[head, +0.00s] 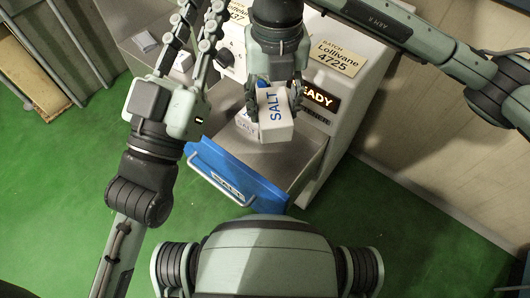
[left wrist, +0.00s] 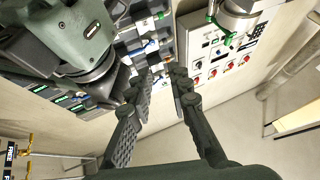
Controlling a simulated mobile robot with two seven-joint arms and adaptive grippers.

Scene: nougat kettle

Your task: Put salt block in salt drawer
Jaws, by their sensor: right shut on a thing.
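A white salt block (head: 277,122) with blue SALT lettering is held between the fingers of my right gripper (head: 274,100), which is shut on it. It is over the open salt drawer (head: 235,177), which has a blue front and a pale handle. Another white piece with SALT lettering (head: 246,127) shows behind the held block, partly hidden by it. I cannot tell how far the held block is above the drawer floor. My left gripper (head: 196,30) is raised to the left, empty, with its fingers apart; they also show parted in the left wrist view (left wrist: 163,78).
The grey machine has a lit READY display (head: 320,97) and a batch card (head: 335,53). The left wrist view shows a panel of switches (left wrist: 215,60). Green floor is free left of the drawer.

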